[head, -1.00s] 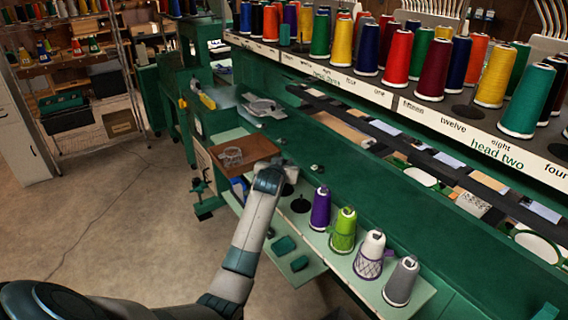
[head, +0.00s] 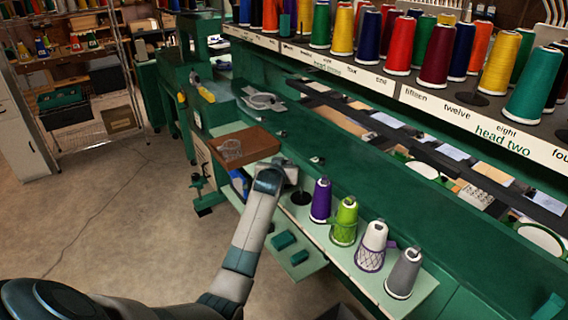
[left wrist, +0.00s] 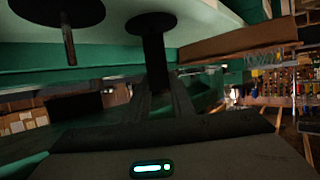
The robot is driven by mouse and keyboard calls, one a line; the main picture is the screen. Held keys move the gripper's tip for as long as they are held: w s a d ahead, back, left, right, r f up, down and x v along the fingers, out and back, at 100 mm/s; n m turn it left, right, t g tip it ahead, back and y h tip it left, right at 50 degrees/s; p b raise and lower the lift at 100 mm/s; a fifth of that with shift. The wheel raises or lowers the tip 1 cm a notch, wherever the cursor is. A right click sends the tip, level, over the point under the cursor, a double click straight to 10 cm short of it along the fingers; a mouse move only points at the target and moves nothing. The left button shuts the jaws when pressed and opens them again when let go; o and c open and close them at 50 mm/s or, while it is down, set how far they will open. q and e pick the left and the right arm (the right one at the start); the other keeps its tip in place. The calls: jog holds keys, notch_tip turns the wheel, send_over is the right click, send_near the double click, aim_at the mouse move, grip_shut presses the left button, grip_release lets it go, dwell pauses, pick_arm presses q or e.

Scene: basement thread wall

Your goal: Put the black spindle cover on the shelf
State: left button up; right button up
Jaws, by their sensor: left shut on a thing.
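My left gripper (head: 288,178) is at the far-left end of the pale green shelf (head: 342,254), beside a bare black spindle (head: 300,198) with a round base. In the left wrist view, which looks upside down, my left gripper (left wrist: 158,92) is shut on the black spindle cover (left wrist: 153,50), a dark post with a wide disc. The disc is at the pale shelf surface; I cannot tell whether it touches. The other black spindle (left wrist: 70,20) shows to its left. The head view hides the cover behind the gripper. My right gripper is not in view.
Purple (head: 320,200), green (head: 344,220), white (head: 372,246) and grey (head: 403,272) cones stand along the shelf. A brown tray (head: 258,146) lies behind the gripper. Small green boxes (head: 283,240) sit on a lower ledge. Floor is free at left.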

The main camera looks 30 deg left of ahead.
pick_arm(q)
jog(key=shift+p, duration=0.35)
dwell(0.5)
jog(key=shift+f, duration=0.3)
jog(key=o, duration=1.1)
jog(key=shift+s+d, duration=0.1)
jog(key=shift+s, duration=0.1)
jog(key=shift+s+d+r+b, duration=0.2)
jog(key=shift+s+b, duration=0.15)
jog(key=shift+s, duration=0.15)
jog(key=b+v, duration=0.3)
jog(key=v, duration=1.3)
jog(key=shift+w+d, duration=0.1)
